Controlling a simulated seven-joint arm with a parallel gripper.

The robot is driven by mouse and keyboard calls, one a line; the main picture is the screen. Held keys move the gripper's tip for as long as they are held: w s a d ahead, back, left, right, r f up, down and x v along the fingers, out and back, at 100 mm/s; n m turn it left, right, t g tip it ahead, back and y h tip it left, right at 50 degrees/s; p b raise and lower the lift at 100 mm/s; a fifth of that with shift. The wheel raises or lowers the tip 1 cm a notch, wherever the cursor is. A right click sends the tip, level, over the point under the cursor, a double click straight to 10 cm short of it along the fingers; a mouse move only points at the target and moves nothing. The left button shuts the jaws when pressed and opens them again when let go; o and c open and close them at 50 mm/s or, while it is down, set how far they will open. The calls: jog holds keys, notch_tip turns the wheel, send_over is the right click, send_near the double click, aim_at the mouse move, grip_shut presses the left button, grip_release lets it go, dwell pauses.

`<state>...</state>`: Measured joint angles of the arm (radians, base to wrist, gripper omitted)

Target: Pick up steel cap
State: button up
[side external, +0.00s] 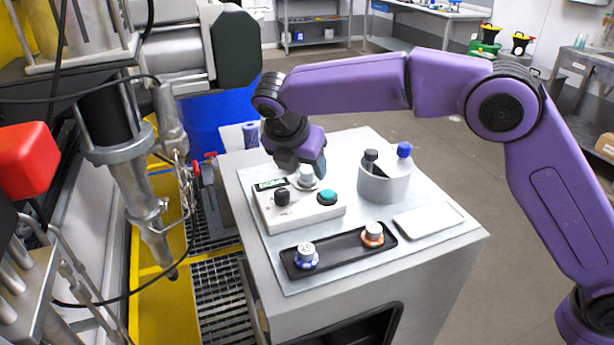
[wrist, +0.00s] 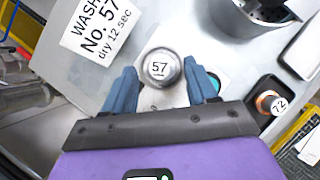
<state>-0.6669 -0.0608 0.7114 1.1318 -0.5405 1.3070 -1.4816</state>
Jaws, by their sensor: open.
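A round steel cap marked 57 (wrist: 159,67) shows in the wrist view between the two blue fingers of my gripper (wrist: 160,78), with a gap on each side. In the side view, a steel cap (side external: 306,177) sits at the back of the white control box (side external: 298,216), just below my gripper (side external: 309,168), whose fingers partly block the view there. My gripper is open and points down. Two more metal-topped pieces stand in the black tray: one with a blue ring (side external: 306,255) and one with an orange ring (side external: 372,234), marked 72 in the wrist view (wrist: 270,103).
The box carries a black knob (side external: 282,196) and a teal button (side external: 327,197). A grey round container (side external: 384,186) with bottles stands to the right. A white dish (side external: 428,220) lies in front of it. A card reading "WASH No. 57 dry 12 sec" (wrist: 96,28) lies near the cap.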

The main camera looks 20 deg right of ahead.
jog(key=shift+w+d+f, duration=0.25)
jog(key=shift+f, duration=0.4)
jog(key=c, duration=1.1)
jog(key=shift+o, duration=0.2)
jog(key=shift+r, duration=0.15)
